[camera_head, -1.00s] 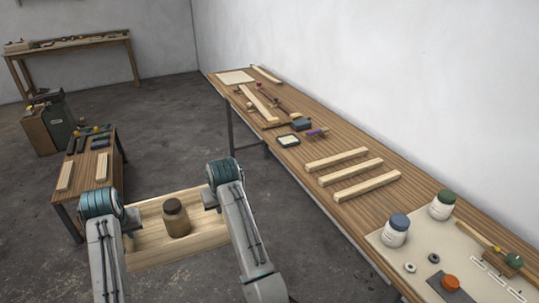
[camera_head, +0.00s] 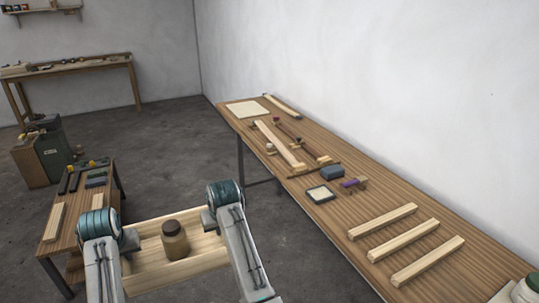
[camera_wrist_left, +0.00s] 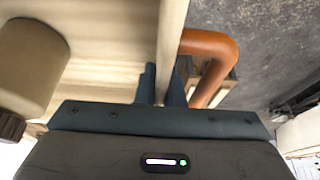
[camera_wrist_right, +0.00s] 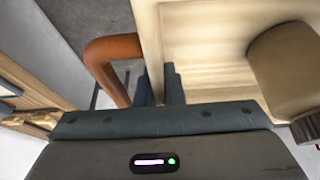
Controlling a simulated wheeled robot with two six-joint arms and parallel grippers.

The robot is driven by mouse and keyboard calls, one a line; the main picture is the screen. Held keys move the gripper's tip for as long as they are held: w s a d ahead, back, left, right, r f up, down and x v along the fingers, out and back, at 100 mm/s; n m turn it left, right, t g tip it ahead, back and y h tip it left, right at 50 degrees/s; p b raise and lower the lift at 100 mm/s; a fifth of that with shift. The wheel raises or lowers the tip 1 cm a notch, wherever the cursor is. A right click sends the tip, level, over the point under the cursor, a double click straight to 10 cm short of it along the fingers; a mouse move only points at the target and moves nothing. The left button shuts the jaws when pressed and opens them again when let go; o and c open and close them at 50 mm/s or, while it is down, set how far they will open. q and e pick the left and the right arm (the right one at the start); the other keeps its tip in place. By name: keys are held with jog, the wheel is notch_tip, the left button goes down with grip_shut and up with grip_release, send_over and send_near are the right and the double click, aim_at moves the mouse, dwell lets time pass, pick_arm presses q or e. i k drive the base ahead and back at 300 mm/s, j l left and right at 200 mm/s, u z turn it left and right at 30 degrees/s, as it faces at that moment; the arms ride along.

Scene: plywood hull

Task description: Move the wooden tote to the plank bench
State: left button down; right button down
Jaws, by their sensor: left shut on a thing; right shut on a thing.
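The wooden tote (camera_head: 207,243) is a pale open box in front of me, with a brown-lidded jar (camera_head: 175,243) standing in it. My left gripper (camera_head: 128,240) is shut on the tote's left wall; in the left wrist view its fingers (camera_wrist_left: 161,85) straddle the wall beside an orange-brown handle (camera_wrist_left: 214,48). My right gripper (camera_head: 210,219) is shut on the opposite wall; in the right wrist view its fingers (camera_wrist_right: 160,87) sit beside another handle (camera_wrist_right: 108,62). The tote hangs over the floor. A long wooden plank-topped bench (camera_head: 345,222) runs along the right wall.
Bare top shows between the tray and strips. A low tool bench (camera_head: 82,205) stands close on the left, a cabinet (camera_head: 48,155) behind it. Open floor lies ahead.

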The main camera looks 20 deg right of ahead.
aim_at(405, 237)
jog(key=i, duration=0.95)
jog(key=i+j+z, duration=0.15)
jog(key=i+z, duration=0.2)
jog(key=i, duration=0.3)
jog(key=z, duration=2.6)
